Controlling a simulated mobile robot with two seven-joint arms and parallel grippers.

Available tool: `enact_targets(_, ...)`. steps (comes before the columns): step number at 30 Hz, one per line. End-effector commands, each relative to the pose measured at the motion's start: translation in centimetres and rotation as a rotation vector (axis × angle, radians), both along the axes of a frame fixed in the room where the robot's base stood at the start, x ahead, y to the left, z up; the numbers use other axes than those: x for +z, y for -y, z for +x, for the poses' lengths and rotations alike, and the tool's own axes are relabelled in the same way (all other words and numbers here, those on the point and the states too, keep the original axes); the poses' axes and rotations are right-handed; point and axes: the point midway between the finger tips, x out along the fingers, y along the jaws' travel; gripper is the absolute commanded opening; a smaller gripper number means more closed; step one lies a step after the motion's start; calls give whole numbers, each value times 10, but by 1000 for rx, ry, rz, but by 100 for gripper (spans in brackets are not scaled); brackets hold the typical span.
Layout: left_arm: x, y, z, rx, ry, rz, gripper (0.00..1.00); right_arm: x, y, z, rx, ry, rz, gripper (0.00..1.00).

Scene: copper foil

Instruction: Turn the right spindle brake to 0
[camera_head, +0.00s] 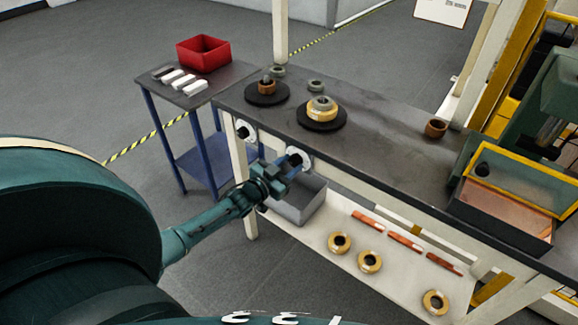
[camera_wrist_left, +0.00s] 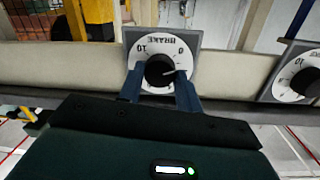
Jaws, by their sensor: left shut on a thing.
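The right brake dial (camera_head: 298,157) is a white round plate on the bench's front edge. In the left wrist view the same dial (camera_wrist_left: 148,48) appears upside down, with 10 at the upper left and 0 at the upper right. My left gripper (camera_head: 286,165) is shut on its black knob (camera_wrist_left: 159,71), with one blue finger on each side. A light pointer mark on the knob points right, below the 0. The left brake dial (camera_head: 246,131) is free; it also shows at the right of the wrist view (camera_wrist_left: 298,76). My right gripper is not in view.
Above the dials, a black spindle disc (camera_head: 300,119) carries a yellow roll (camera_head: 322,112); another disc (camera_head: 282,96) stands left. A grey bin (camera_head: 305,204) sits below the right dial. A side table (camera_head: 208,88) holds a red box (camera_head: 203,52).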

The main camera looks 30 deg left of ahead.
Motion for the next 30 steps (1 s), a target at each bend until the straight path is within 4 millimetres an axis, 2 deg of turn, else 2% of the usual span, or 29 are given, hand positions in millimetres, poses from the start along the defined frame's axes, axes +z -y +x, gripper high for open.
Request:
enact_targets(6, -2, 0, 0, -1, -14, -175, 12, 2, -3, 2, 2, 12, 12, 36)
enact_targets(15, -2, -1, 0, -1, -27, -335, 12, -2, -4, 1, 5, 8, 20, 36)
enact_targets(30, -1, 0, 0, 0, -31, -399, 12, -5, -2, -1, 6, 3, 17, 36)
